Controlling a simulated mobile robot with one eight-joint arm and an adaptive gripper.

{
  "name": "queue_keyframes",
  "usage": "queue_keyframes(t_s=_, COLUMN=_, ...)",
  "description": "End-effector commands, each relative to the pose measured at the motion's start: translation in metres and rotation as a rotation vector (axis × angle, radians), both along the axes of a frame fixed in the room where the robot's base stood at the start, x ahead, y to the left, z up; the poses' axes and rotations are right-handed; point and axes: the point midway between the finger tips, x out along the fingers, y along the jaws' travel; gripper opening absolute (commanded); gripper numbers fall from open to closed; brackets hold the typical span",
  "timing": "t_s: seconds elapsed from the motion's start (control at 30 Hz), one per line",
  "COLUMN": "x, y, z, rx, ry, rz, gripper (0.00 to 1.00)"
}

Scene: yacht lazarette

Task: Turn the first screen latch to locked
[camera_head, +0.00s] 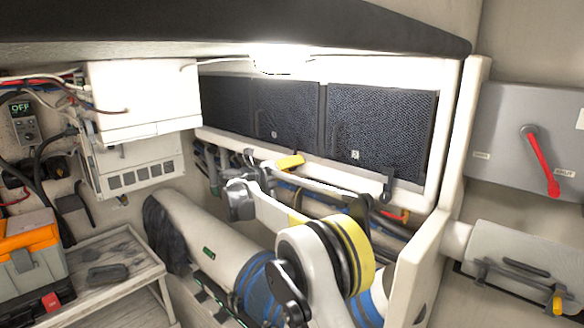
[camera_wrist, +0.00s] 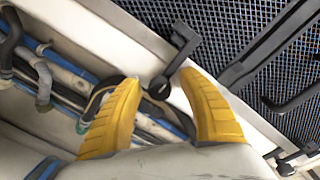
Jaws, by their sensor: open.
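A black screen latch (camera_wrist: 181,45) shows in the wrist view, with its round hub on the white frame and its lever reaching toward the black mesh screen (camera_wrist: 215,25). My gripper (camera_wrist: 160,77) is open, its two yellow fingers on either side of the latch's lower part. I cannot tell whether they touch it. In the head view a yellow finger (camera_head: 290,161) shows below the screens. A second black latch (camera_wrist: 290,160) is at the lower right of the wrist view; a latch (camera_head: 388,188) also stands at the right screen's lower edge in the head view.
Pipes and hoses (camera_wrist: 45,75) run close below the frame. A grey switch box (camera_head: 530,140) with a red handle is at the right. A white box (camera_head: 145,95) hangs left of the screens; a toolbox (camera_head: 30,255) stands on a shelf at the lower left.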

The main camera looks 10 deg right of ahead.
Motion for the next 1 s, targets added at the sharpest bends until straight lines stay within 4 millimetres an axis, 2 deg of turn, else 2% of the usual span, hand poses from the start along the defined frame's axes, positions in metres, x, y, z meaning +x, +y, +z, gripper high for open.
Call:
queue_keyframes(t_s=0.17, x=-0.012, y=0.016, z=0.002, rx=0.001, ry=0.0, rz=0.002, gripper=0.48)
queue_keyframes(t_s=0.43, x=-0.049, y=0.064, z=0.007, rx=0.001, ry=0.0, rz=0.005, gripper=0.48)
queue_keyframes(t_s=0.6, x=-0.066, y=0.085, z=0.009, rx=0.001, ry=0.0, rz=0.004, gripper=0.48)
queue_keyframes(t_s=0.77, x=-0.073, y=0.093, z=0.01, rx=0.0, ry=0.0, rz=0.003, gripper=0.48)
queue_keyframes(t_s=1.0, x=-0.073, y=0.094, z=0.01, rx=0.001, ry=0.0, rz=0.002, gripper=0.48)
